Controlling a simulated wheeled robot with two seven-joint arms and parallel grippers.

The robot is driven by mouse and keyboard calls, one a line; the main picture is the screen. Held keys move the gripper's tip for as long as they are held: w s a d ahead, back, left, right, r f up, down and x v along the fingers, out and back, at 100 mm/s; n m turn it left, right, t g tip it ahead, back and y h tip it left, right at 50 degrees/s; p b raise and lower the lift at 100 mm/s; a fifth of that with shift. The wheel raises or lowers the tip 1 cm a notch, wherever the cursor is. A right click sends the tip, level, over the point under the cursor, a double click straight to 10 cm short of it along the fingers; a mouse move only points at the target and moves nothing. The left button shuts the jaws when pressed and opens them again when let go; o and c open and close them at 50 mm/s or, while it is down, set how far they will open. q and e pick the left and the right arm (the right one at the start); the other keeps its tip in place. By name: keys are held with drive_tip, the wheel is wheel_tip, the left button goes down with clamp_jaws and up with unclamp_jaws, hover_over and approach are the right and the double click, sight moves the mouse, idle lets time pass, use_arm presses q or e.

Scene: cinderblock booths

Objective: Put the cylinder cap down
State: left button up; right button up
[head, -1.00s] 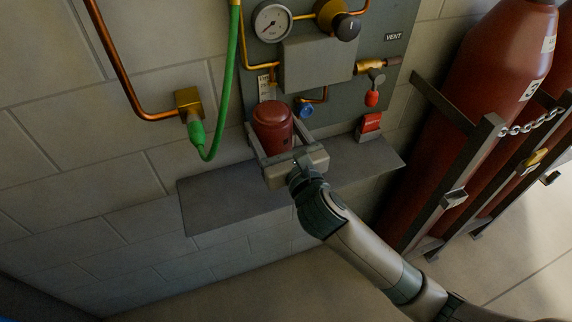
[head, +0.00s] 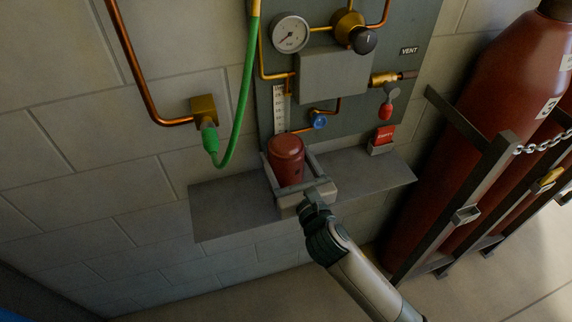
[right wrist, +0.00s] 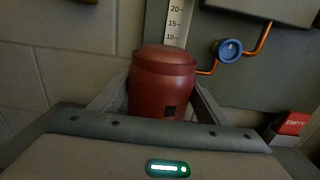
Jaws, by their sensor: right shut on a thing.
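The cylinder cap (head: 286,162) is a dark red, rounded cup shape with a small dark square mark, seen also in the right wrist view (right wrist: 162,84). My right gripper (head: 289,157) is shut on it, one finger along each side, and the cap is upright. The cap is over the middle of the grey wall shelf (head: 228,212). My gripper body hides the cap's lower edge, so I cannot tell whether it touches the shelf. My left gripper is in neither view.
Behind the cap is a panel with a gauge (head: 290,32), a blue knob (head: 319,122) and copper pipes. A red EMPTY tag (head: 384,135) stands on the shelf's right part. A green hose (head: 246,95) hangs at left. Red cylinders (head: 470,130) stand racked at right. The shelf's left part is clear.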

drive_tip(key=shift+f, duration=1.25)
drive_tip(key=shift+f, duration=0.1)
drive_tip(key=o, duration=1.4)
drive_tip(key=shift+f, duration=0.1)
drive_tip(key=shift+s+d, duration=0.25)
drive_tip(key=shift+s, duration=0.4)
drive_tip(key=b, duration=0.2)
approach(292, 179)
drive_tip(key=shift+x, duration=1.1)
